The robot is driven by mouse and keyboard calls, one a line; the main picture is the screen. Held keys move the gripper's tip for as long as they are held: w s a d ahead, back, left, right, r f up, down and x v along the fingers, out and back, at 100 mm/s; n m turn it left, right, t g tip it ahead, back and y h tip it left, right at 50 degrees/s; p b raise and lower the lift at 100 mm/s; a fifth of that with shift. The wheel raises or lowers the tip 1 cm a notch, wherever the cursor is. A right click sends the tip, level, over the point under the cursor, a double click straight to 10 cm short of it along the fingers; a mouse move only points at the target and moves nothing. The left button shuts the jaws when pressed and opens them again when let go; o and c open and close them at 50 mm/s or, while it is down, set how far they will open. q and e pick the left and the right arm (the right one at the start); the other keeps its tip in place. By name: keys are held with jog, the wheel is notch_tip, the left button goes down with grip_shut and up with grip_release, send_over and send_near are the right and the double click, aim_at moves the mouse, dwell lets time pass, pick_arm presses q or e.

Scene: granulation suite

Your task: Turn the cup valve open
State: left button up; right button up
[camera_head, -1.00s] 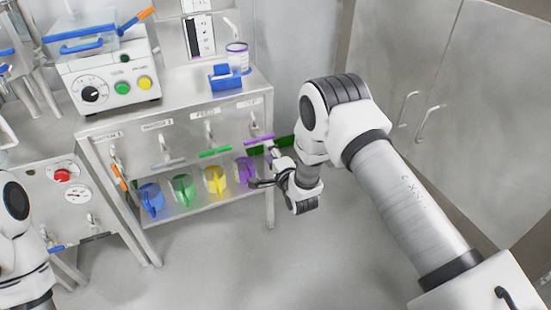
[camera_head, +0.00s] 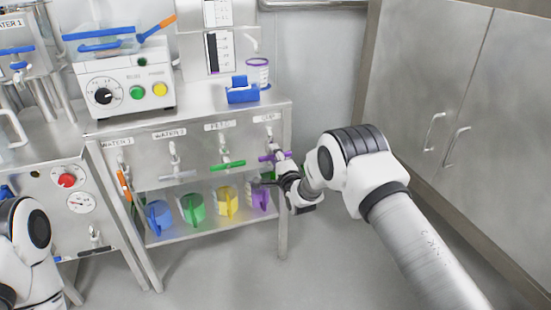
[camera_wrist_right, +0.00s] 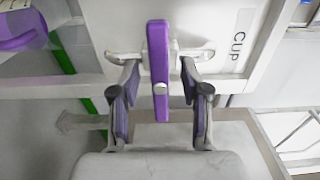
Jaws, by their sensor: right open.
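The cup valve has a purple bar handle (camera_head: 268,156) that lies level across the front panel, under a label at the right end of the row. In the right wrist view the purple handle (camera_wrist_right: 160,45) runs up and down the picture beside the "Cup" label (camera_wrist_right: 238,45). My right gripper (camera_head: 282,164) is at the handle. In the wrist view my right gripper (camera_wrist_right: 160,80) is open, with one finger on each side of the handle and a visible gap on both sides. My left arm shows at the lower left; its gripper is out of view.
A green valve handle (camera_head: 228,164) is left of the purple one. Blue, green, yellow and purple jugs (camera_head: 258,196) stand on the shelf below. A blue holder (camera_head: 242,92) and a purple-rimmed tub (camera_head: 257,73) stand on top. A tall cabinet (camera_head: 445,100) is on the right.

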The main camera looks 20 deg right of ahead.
grip_shut()
jog(key=shift+n, duration=0.3)
jog(key=n, duration=0.8)
jog(key=shift+n, duration=0.3)
jog(key=n, duration=0.4)
jog(key=shift+n, duration=2.4)
